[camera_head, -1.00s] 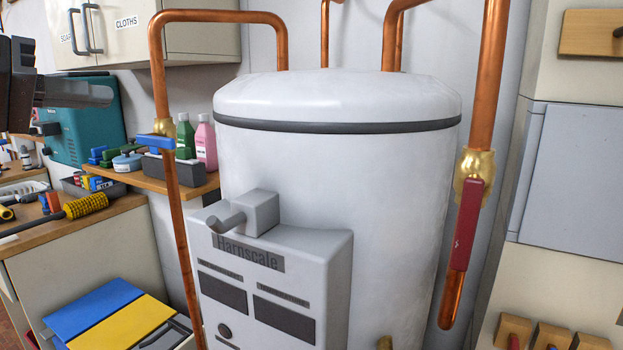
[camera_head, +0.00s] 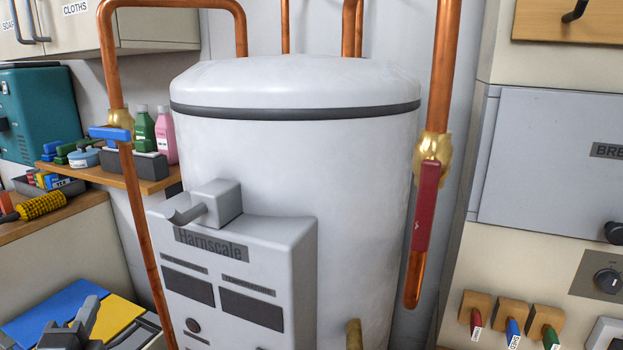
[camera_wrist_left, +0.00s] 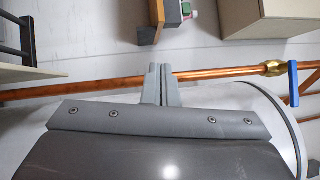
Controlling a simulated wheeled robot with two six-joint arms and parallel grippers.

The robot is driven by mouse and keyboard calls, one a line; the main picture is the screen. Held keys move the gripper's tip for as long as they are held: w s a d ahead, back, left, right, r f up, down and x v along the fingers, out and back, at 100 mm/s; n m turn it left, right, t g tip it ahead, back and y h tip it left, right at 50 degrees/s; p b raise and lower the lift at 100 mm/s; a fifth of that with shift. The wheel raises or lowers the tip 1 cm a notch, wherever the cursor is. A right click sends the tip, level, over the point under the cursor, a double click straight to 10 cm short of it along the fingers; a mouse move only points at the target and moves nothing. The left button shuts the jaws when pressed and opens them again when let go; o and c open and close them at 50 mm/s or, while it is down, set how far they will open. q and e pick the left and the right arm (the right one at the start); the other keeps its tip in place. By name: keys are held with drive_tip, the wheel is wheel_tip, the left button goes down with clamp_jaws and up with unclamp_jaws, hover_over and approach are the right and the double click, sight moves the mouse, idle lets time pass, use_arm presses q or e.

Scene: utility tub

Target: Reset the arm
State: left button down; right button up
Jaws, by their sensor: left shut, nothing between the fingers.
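My left gripper (camera_head: 90,308) shows at the lower left of the head view, in front of the blue and yellow panels. In the left wrist view its two fingers (camera_wrist_left: 160,72) are together with nothing between them. They overlap a copper pipe in that picture; I cannot tell any contact. My right gripper is in neither view. The white water tank (camera_head: 290,130) with its grey Harnscale box (camera_head: 240,285) stands to the right of my left gripper.
A copper pipe with a blue-handled valve (camera_head: 110,132) runs left of the tank. Another has a red lever (camera_head: 427,205). A shelf (camera_head: 140,182) holds bottles. A grey breaker cabinet (camera_head: 560,165) is at the right. The counter (camera_head: 75,222) holds a yellow brush (camera_head: 42,206).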

use_arm(q)
drive_tip(key=s+f+n+g+y, duration=0.1)
drive_tip(key=s+f+n+g, duration=0.55)
drive_tip(key=f, duration=0.55)
drive_tip(key=s+d+f+n+g+h, duration=0.2)
drive_tip(key=s+d+f+n+g, duration=0.3)
drive_tip(key=s+f, duration=0.4)
drive_tip(key=s+d+f+n+g+h, duration=0.2)
drive_tip(key=s+f+n+g, duration=0.4)
drive_tip(key=s, duration=0.5)
wheel_tip(320, 180, down, 26)
drive_tip(key=a, duration=0.2)
drive_tip(key=s+d+f, duration=0.1)
drive_tip(key=s+f, duration=1.3)
drive_tip(key=s, duration=0.1)
drive_tip(key=shift+d+f+g+p, duration=0.15)
drive_tip(key=shift+d+g+p, duration=0.2)
drive_tip(key=shift+d+p, duration=0.1)
